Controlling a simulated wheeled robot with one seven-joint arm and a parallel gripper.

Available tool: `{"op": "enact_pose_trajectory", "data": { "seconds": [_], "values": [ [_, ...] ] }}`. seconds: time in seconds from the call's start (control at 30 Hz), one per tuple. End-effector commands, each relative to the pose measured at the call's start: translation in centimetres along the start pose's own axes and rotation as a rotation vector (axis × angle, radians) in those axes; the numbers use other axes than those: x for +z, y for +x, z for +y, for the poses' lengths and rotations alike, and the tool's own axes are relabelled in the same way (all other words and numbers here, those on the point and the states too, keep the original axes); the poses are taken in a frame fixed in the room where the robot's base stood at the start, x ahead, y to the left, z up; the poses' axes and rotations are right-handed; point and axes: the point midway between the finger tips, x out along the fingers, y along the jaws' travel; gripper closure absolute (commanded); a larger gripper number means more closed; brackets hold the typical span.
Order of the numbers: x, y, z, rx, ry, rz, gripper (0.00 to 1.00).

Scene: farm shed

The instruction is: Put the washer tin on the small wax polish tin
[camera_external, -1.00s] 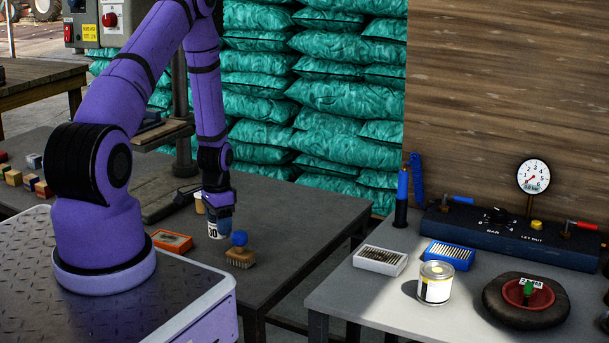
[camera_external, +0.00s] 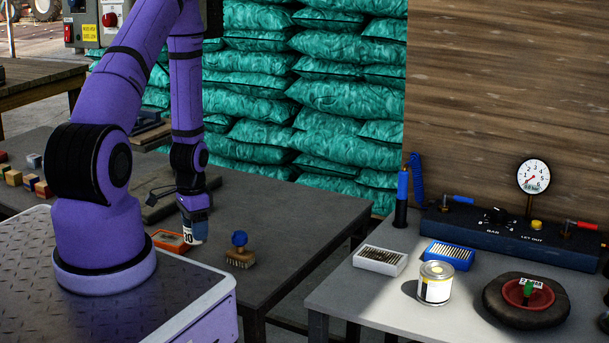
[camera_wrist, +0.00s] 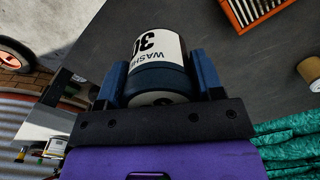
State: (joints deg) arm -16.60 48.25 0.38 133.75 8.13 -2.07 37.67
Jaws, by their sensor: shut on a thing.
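My gripper (camera_external: 195,213) is shut on the washer tin (camera_external: 194,235), holding it over the dark table beside the orange box. In the wrist view the washer tin (camera_wrist: 155,48), white with black lettering and a dark blue band, sits between the blue fingers of my gripper (camera_wrist: 157,75). I cannot tell for sure which object is the small wax polish tin. A small tan-topped cylinder (camera_wrist: 311,71) stands at the right edge of the wrist view. A larger white and yellow tin (camera_external: 435,285) stands on the right bench; its label is unreadable.
The orange box (camera_external: 171,241) lies beside the held tin; a blue-knobbed brush (camera_external: 240,257) stands to its right. The right bench holds a white box (camera_external: 380,260), a blue box (camera_external: 447,254) and a dark ring-shaped object (camera_external: 525,302). The dark table's right part is clear.

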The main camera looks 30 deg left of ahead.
Motion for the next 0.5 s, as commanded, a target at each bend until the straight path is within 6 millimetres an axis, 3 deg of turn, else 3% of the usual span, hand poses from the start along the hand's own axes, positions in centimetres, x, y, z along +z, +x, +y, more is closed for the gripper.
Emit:
{"op": "enact_pose_trajectory", "data": {
  "seconds": [0.3,0.5],
  "values": [
    [0.0,-8.2,-0.1,-0.004,-0.001,0.004,0.66],
    [0.0,-11.8,-0.1,-0.003,-0.001,0.002,0.66]
  ]
}}
